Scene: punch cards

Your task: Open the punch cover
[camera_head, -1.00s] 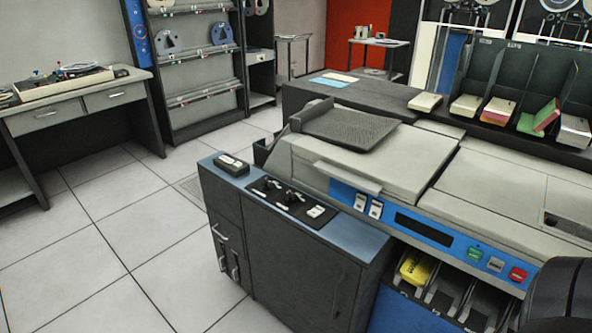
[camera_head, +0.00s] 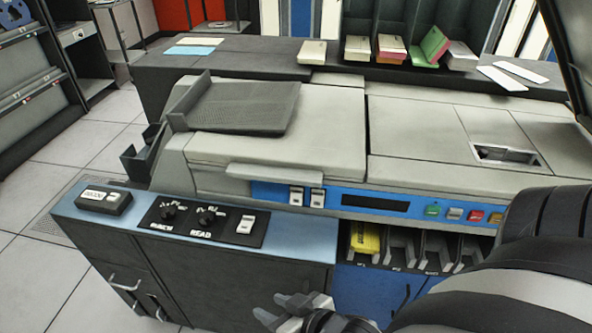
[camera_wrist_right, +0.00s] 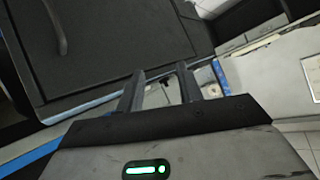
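The card machine has a light grey punch cover (camera_head: 240,138) at its left part, with a grey ribbed card tray (camera_head: 240,107) on top. The cover looks shut, lying flush with the body. A pale lip (camera_head: 273,176) sticks out at its front edge. My right gripper (camera_head: 288,310) is low at the bottom of the head view, in front of the dark cabinet and below the cover, touching nothing that I can see. In the right wrist view its two fingers (camera_wrist_right: 160,90) stand apart with nothing between them. My left gripper is not in view.
A blue-topped ledge (camera_head: 290,232) with a PUNCH/READ switch panel (camera_head: 203,222) and a small black box (camera_head: 104,200) lies before the cover. Blue-fronted card pockets (camera_head: 397,245) hold a yellow deck (camera_head: 364,240). Card decks stand on the back shelf. Floor is free at left.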

